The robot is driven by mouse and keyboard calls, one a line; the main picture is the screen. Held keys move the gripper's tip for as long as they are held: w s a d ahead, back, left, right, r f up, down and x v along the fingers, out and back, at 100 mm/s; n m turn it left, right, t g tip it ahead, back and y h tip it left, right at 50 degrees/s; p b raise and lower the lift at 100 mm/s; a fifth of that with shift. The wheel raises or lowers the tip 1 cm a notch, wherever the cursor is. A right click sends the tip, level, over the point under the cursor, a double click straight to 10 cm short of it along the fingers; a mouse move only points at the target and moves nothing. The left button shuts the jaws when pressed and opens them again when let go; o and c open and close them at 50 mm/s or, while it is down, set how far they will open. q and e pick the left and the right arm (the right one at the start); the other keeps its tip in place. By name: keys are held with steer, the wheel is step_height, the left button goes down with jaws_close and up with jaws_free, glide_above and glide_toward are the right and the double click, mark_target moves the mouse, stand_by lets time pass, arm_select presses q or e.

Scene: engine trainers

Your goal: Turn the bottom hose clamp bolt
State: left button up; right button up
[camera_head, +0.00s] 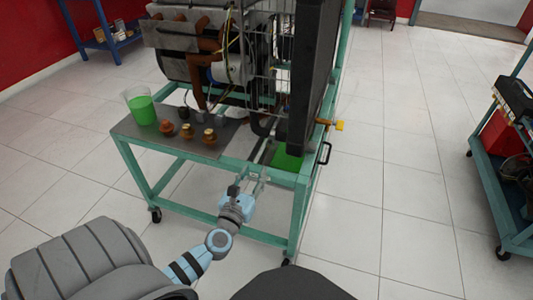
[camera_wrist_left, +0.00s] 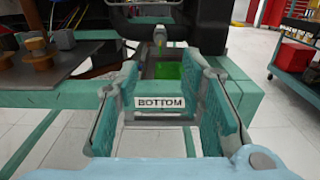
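My left gripper (camera_head: 257,174) reaches toward the front rail of the teal engine stand (camera_head: 222,173). In the left wrist view it (camera_wrist_left: 165,78) is open, with its teal pads wide apart and nothing between them touching. A white label reading BOTTOM (camera_wrist_left: 161,102) shows between the fingers on the rail. Beyond it, a dark hose part (camera_wrist_left: 158,22) carries a small yellowish, grey-tipped piece (camera_wrist_left: 160,44), perhaps the bottom hose clamp bolt; it is too small to be sure. It stands apart from the fingertips. My right gripper is not in view.
A jar of green liquid (camera_head: 143,110) and several brown parts (camera_head: 187,131) stand on the stand's grey shelf (camera_head: 160,137). A green tray (camera_head: 287,161) lies under the tall black radiator (camera_head: 314,75). A teal cart (camera_head: 490,185) stands at right. The floor between is clear.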

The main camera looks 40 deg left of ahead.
arm_select(q)
glide_toward(268, 145)
steer(key=b+x, duration=0.1)
steer(key=x, duration=0.3)
steer(key=shift+w, duration=0.1)
steer(key=b+x, duration=0.1)
steer(key=x, duration=0.3)
steer(key=shift+w, duration=0.25)
steer(key=shift+w+a, duration=0.15)
steer(key=shift+w, duration=0.2)
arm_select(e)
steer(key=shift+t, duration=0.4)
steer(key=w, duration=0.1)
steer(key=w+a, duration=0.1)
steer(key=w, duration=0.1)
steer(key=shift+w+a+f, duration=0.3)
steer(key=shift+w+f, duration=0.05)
arm_select(q)
jaws_close()
